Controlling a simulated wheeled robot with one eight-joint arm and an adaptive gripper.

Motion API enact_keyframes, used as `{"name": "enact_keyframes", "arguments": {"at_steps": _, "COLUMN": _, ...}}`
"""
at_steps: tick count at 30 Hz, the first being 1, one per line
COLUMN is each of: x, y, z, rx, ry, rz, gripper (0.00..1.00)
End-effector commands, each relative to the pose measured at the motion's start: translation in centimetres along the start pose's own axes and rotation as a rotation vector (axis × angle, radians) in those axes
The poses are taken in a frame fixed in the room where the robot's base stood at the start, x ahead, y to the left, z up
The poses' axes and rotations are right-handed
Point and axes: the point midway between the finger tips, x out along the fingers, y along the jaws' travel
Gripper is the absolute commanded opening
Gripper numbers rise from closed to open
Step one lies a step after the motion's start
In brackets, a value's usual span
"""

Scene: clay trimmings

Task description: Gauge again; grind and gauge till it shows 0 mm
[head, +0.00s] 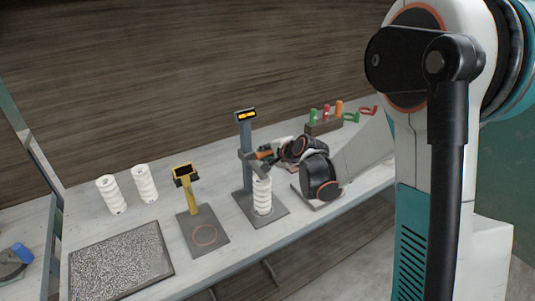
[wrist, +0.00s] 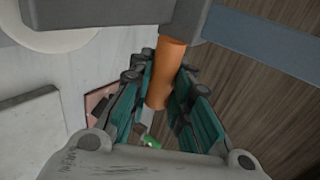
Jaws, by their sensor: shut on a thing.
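A tall grey-blue gauge (head: 246,160) stands on a flat base plate, its small display (head: 246,115) lit orange; the reading is too small to make out. A white ribbed cylinder (head: 262,196) stands upright on that base, below the gauge's sliding arm. My gripper (head: 268,158) is at the gauge, shut on an orange handle (wrist: 172,70) that sticks out of a grey block. In the wrist view the handle lies between the teal finger pads, and a white round part shows at upper left (wrist: 62,32). Contact between the sliding arm and the cylinder top cannot be told.
Two more white ribbed cylinders (head: 145,184) stand at the back left. A yellow stand (head: 188,190) with a dark display and a red-ringed plate is left of the gauge. A speckled grey grinding slab (head: 120,262) lies front left. A rack (head: 325,126) of coloured handles is back right.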

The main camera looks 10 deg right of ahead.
Motion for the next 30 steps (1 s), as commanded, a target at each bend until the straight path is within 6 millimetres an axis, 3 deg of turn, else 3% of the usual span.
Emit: {"name": "enact_keyframes", "arguments": {"at_steps": 30, "x": 0.52, "y": 0.78, "z": -0.02, "rx": 0.000, "ry": 0.000, "rz": 0.000, "gripper": 0.00}}
